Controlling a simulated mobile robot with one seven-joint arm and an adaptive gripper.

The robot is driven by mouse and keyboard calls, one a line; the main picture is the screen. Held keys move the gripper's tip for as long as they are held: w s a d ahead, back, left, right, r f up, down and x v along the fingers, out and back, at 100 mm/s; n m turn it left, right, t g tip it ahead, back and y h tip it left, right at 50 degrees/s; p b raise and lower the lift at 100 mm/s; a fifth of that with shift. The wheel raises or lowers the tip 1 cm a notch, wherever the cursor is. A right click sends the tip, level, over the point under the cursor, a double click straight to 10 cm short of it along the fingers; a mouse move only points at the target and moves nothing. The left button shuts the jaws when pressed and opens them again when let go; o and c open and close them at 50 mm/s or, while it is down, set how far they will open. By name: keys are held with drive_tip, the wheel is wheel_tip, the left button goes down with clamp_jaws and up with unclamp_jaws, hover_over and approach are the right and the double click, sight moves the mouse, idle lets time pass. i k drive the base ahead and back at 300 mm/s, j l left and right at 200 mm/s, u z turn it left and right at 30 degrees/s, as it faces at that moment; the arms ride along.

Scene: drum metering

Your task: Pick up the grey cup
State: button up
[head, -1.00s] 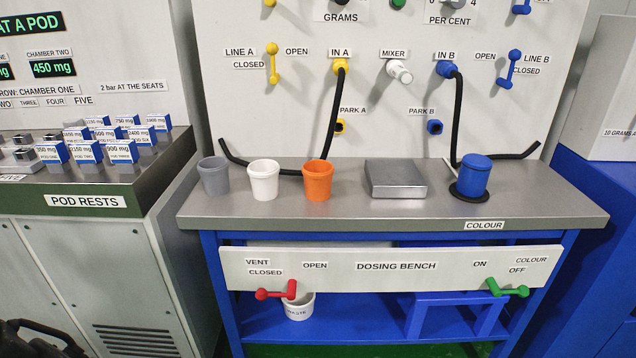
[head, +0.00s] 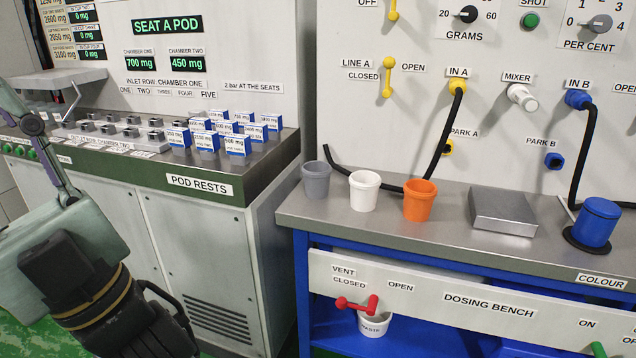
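The grey cup (head: 316,181) stands upright at the left end of the grey bench top, first in a row with a white cup (head: 364,192) and an orange cup (head: 419,202). Nothing holds it, and it is fully visible. A dark part of my arm with a gold band shows at the lower left, with a curved black piece beside it that seems to belong to my gripper (head: 168,318). It is well apart from the cup, left of and lower than it in the picture. Its fingertips are not clearly visible, so its opening cannot be judged.
A black hose lies behind the cups and rises to IN A (head: 457,86). A flat metal block (head: 503,208) and a blue lidded pot (head: 597,222) stand farther right. The pod rests cabinet (head: 200,260) borders the bench on the left. A red vent lever (head: 357,305) sits on the front panel.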

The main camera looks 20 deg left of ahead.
sight(316, 174)
drive_tip(key=j, duration=0.4)
drive_tip(key=i+j, duration=0.15)
drive_tip(key=j, duration=0.7)
drive_tip(key=i, duration=0.05)
